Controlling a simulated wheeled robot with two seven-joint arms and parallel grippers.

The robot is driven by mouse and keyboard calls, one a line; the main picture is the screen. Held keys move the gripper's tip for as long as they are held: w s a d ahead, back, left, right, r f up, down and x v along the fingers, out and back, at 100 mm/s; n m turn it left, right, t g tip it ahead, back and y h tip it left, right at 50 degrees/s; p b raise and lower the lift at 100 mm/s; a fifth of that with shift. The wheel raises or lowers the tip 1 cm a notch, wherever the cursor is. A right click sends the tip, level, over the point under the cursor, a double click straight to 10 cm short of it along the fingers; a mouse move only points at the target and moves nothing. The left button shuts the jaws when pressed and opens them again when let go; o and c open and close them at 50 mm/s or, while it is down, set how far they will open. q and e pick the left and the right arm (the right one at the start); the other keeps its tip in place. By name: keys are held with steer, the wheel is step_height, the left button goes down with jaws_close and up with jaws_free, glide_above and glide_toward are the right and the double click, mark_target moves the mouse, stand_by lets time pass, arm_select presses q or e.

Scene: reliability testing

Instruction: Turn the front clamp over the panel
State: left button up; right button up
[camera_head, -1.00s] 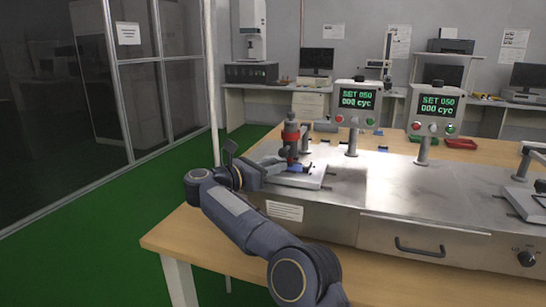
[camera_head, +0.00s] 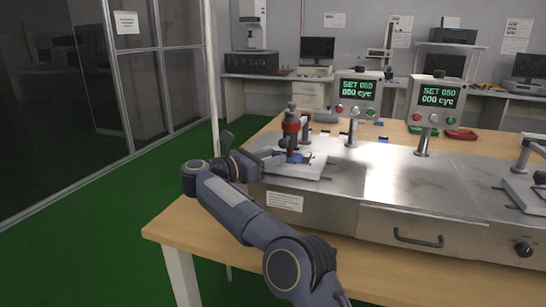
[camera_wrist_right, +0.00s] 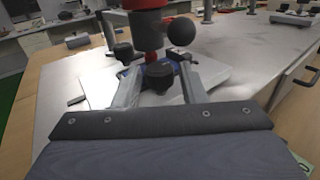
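The panel, a small blue piece (camera_head: 299,157), lies on a pale plate (camera_head: 312,171) at the left test station; part of it also shows in the right wrist view. A red cylinder (camera_head: 291,127) stands above it, and its lower end shows large in the right wrist view (camera_wrist_right: 147,30). Black clamp knobs (camera_wrist_right: 123,51) and (camera_wrist_right: 159,76) sit near the panel; I cannot tell which belongs to the front clamp. My right gripper (camera_head: 280,154) reaches in from the left. Its fingers (camera_wrist_right: 160,68) are apart, with a black knob between them. My left gripper is not in view.
The metal station top (camera_head: 385,180) is mostly bare to the right. Two display boxes (camera_head: 357,94) and (camera_head: 438,98) stand on posts behind it. Another fixture (camera_head: 527,190) is at the right edge. A red tray (camera_head: 461,134) lies on the wooden bench behind.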

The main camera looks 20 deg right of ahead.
steer(key=v, duration=0.7)
steer(key=shift+p, duration=0.3)
